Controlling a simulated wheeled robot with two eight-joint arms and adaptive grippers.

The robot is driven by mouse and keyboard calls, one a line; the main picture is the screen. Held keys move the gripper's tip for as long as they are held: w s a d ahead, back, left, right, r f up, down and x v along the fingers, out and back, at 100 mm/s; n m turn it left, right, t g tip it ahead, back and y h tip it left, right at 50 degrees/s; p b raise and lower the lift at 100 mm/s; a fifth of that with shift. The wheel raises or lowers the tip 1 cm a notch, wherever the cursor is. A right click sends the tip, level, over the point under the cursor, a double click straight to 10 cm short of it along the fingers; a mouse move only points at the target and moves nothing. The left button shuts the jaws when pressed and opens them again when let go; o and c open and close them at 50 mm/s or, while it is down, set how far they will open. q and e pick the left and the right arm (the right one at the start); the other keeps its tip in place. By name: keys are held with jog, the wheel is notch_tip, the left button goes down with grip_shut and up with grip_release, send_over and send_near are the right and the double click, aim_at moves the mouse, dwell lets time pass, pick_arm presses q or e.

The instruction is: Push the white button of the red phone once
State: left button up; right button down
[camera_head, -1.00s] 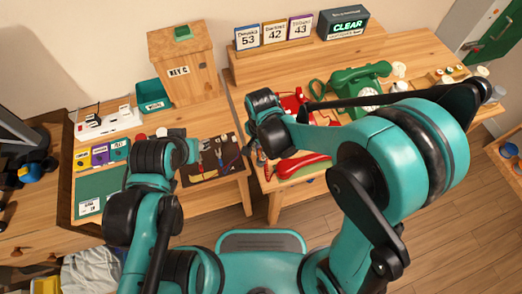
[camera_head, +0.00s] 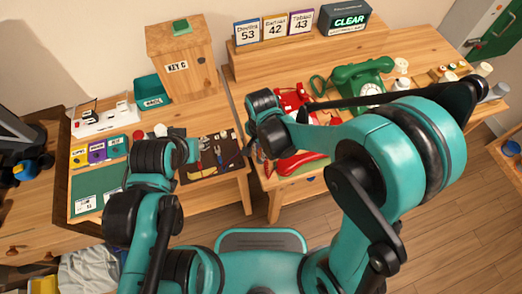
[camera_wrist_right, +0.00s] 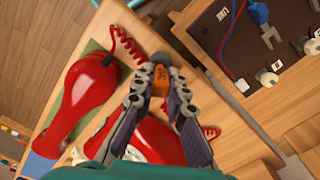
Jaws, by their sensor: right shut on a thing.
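The red phone (camera_head: 292,98) stands on the right-hand table, partly hidden behind my right arm in the head view. Its red body (camera_wrist_right: 160,135) lies below my right gripper in the wrist view, partly covered by the fingers. The red handset (camera_wrist_right: 78,100) lies off the body, with a coiled red cord; it also shows in the head view (camera_head: 300,163). My right gripper (camera_wrist_right: 157,88) is shut on an orange piece with dark lettering (camera_wrist_right: 160,78). I cannot make out the white button.
A green phone (camera_head: 360,78) stands right of the red one. A dark tool panel (camera_head: 212,158) lies on the left table; its cables and knobs show in the wrist view (camera_wrist_right: 265,45). A wooden box (camera_head: 180,65) and a teal bin (camera_head: 153,93) stand behind it.

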jog(key=c, duration=1.5)
grip_release()
jog(key=shift+o, duration=0.2)
notch_tip(320, 180, up, 12)
jog(key=s+d+r+n+t, duration=0.1)
jog(key=s+d+n+t, duration=0.1)
jog(key=d, duration=0.7)
jog(key=s+d+r+n+t, duration=0.2)
jog(key=d+n+t, duration=0.3)
jog(key=d, duration=0.3)
jog(key=shift+s+d+n, duration=0.4)
jog(key=shift+s+n, duration=0.2)
jog(key=shift+n, duration=0.1)
